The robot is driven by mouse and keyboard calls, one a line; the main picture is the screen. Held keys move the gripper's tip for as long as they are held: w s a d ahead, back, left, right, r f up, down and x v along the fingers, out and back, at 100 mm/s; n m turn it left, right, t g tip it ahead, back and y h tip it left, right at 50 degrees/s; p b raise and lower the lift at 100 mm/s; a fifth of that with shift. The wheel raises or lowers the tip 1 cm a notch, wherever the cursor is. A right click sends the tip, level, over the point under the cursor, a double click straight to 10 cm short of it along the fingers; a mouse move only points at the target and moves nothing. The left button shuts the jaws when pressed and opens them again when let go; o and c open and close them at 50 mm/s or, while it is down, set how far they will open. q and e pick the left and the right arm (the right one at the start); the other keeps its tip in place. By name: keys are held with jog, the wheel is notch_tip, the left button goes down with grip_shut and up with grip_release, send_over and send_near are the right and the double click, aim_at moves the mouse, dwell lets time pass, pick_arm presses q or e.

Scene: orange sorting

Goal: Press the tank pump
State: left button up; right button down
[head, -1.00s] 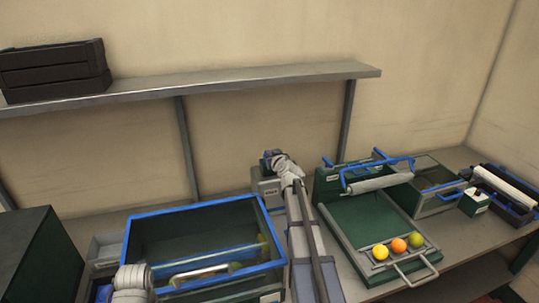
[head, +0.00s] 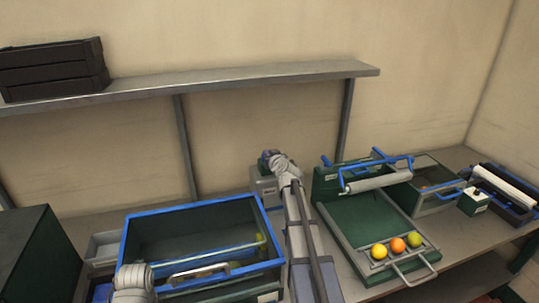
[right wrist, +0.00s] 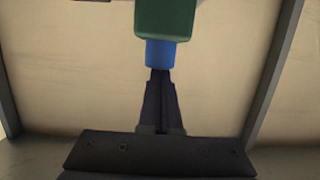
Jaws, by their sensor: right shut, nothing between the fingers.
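The tank (head: 195,207) is an open dark green box with a blue rim, at the front left of the bench in the head view. A grey box with a label (head: 264,186) stands behind it, with a small green and blue part at its top; I take this for the pump. My right gripper (head: 268,158) is at that top, partly hidden by my own arm. In the right wrist view its shut fingers (right wrist: 160,72) meet or nearly meet the blue part (right wrist: 161,53) under a green block (right wrist: 165,18). Contact is hard to tell. My left gripper is not visible.
A green tray (head: 362,222) to the right holds a yellow, an orange and a green fruit at its front. A grey roller (head: 378,182) on a blue frame is above its back. A shelf (head: 230,83) with black crates (head: 52,70) runs along the wall.

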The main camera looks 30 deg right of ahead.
jog(key=r+p+v, duration=0.1)
jog(key=p+v, duration=0.2)
jog(key=v, duration=0.7)
jog(key=shift+r, duration=0.45)
jog(key=shift+r+p, duration=0.15)
jog(key=shift+p, duration=0.15)
dwell(0.7)
